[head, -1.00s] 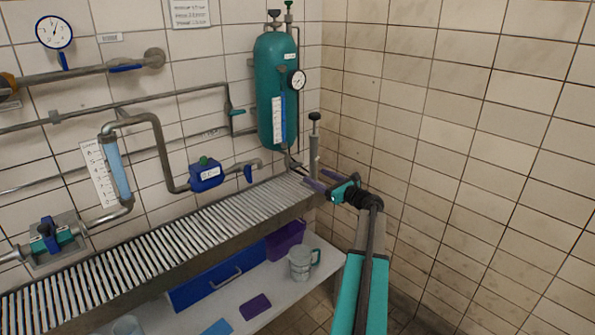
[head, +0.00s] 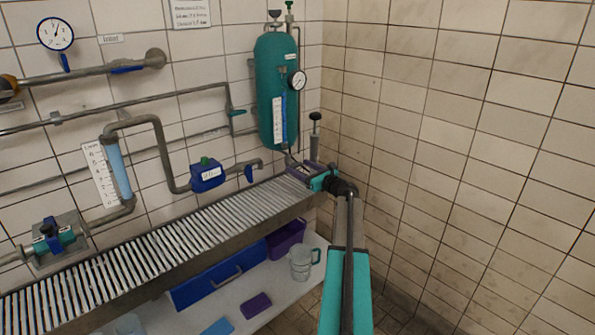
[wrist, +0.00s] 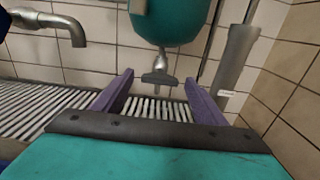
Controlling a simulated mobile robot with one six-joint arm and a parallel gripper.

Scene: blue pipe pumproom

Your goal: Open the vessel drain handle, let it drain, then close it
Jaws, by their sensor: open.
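The teal vessel (head: 276,95) hangs on the tiled wall near the corner, with a round gauge and a level scale on it. Its rounded bottom also shows at the top of the wrist view (wrist: 172,20). The drain handle (wrist: 158,78) is a dark grey crossbar on the short pipe under the vessel, seen in the wrist view. My gripper (head: 296,172) is below the vessel, just above the grating. In the wrist view its two purple fingers (wrist: 158,92) are spread wide and empty, with the handle between and beyond them, apart from both.
A slatted grating (head: 190,235) runs below the pipes. A pump-like cylinder (head: 315,142) stands close to the right of my gripper, beside the tiled wall. A spout (wrist: 75,28) is at the left. A clear mug (head: 301,262) stands on the lower shelf.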

